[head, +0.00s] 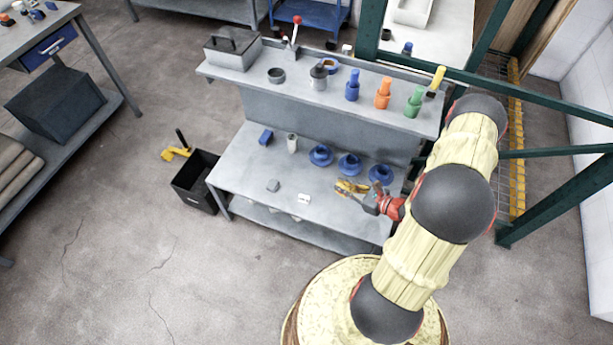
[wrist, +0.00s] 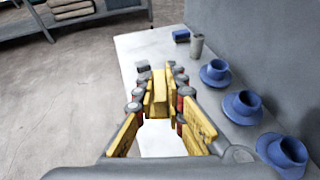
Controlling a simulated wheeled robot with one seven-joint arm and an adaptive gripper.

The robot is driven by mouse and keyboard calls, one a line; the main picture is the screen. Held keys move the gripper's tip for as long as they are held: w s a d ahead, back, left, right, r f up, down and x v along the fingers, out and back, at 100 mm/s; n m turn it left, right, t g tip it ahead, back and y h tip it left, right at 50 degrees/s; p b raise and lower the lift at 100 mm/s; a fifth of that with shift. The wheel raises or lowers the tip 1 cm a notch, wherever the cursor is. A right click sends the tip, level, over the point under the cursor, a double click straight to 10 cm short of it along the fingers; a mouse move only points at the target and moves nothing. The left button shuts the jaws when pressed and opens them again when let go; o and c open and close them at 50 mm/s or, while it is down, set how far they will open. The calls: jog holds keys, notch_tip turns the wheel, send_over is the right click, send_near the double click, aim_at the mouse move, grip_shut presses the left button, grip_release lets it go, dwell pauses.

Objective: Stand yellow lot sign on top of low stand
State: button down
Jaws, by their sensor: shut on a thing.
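My gripper (head: 357,192) is over the right part of the lower bench top. In the wrist view my gripper (wrist: 159,88) is shut on a yellow block-like piece, which appears to be the yellow lot sign (wrist: 158,92). In the head view the sign cannot be told apart from the yellow parts of the fingers. A small grey block (head: 273,185), which may be the low stand, sits on the bench to the left of the gripper.
The bench (head: 240,170) also carries a small white item (head: 304,199), several blue cups on saucers (head: 349,164), a grey cylinder (head: 292,143) and a blue block (head: 265,137). A raised shelf (head: 300,92) holds bottles behind. A black bin (head: 195,183) stands left.

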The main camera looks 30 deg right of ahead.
jog(key=s+d+f+m, duration=0.1)
jog(key=s+f, duration=0.3)
jog(key=s, duration=0.3)
jog(key=s+d+f, duration=0.1)
jog(key=s+f, duration=0.4)
jog(key=s, duration=0.1)
jog(key=b, duration=0.6)
send_over(351, 211)
jog(key=shift+t+h, duration=0.3)
jog(key=shift+h, duration=0.1)
jog(key=f, duration=0.8)
jog(key=shift+s+a+f, duration=0.25)
jog(key=shift+s, duration=0.1)
jog(key=shift+w+d+f, duration=0.1)
jog(key=shift+w+f, duration=0.2)
jog(key=shift+f, duration=0.05)
jog(key=f, duration=0.1)
jog(key=f+b, duration=0.1)
jog(key=f, duration=0.1)
jog(key=shift+w+d+f, duration=0.1)
jog(key=shift+w+f, duration=0.1)
jog(key=shift+f, duration=0.05)
jog(key=c, duration=2.3)
grip_release()
jog(key=shift+f, duration=0.1)
jog(key=o, duration=0.5)
jog(key=shift+c, duration=0.2)
